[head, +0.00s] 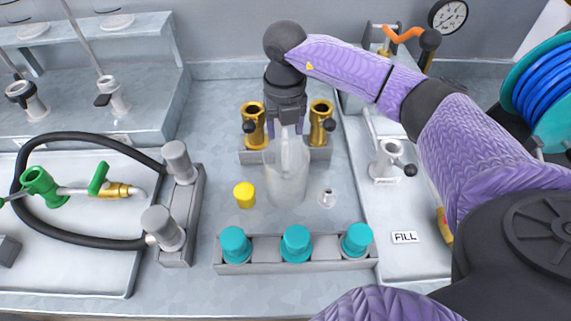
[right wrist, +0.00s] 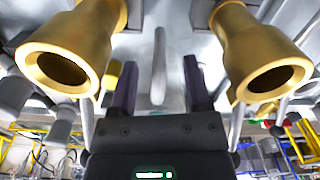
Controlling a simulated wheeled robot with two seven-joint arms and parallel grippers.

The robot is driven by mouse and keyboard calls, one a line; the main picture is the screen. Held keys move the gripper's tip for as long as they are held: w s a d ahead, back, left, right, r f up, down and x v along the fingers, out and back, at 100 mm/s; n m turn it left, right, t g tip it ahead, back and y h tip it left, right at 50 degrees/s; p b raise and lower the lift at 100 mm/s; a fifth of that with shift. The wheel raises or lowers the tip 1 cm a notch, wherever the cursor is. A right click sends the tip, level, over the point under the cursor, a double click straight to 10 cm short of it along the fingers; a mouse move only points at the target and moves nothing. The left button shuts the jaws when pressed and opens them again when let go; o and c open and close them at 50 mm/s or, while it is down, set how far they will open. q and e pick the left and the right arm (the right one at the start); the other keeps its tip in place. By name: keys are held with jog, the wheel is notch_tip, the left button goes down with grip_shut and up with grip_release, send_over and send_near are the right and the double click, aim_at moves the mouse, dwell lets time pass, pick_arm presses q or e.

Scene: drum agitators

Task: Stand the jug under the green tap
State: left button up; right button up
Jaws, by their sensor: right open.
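The clear jug (head: 287,187) stands upright on the grey bench in the middle of the head view. A pale upright bar, apparently its handle, shows at its top. My right gripper (head: 285,127) points down just above the jug and is open. In the right wrist view its two dark fingers (right wrist: 157,85) are on either side of a pale grey bar, with gaps on both sides. The green tap (head: 40,183) is at the left, with a second green handle and a brass outlet over a white panel. My left gripper is not in view.
Two brass fittings (head: 254,125) flank my right gripper. A yellow cap (head: 244,194) and a small metal peg (head: 327,198) are near the jug. A rack of teal caps (head: 295,243) is in front. Grey cylinders (head: 163,228) and a black hose stand between jug and tap.

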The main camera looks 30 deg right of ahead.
aim_at(286, 167)
notch_tip(286, 167, down, 3)
jog(key=shift+f, duration=0.1)
jog(key=shift+r, duration=0.2)
grip_shut()
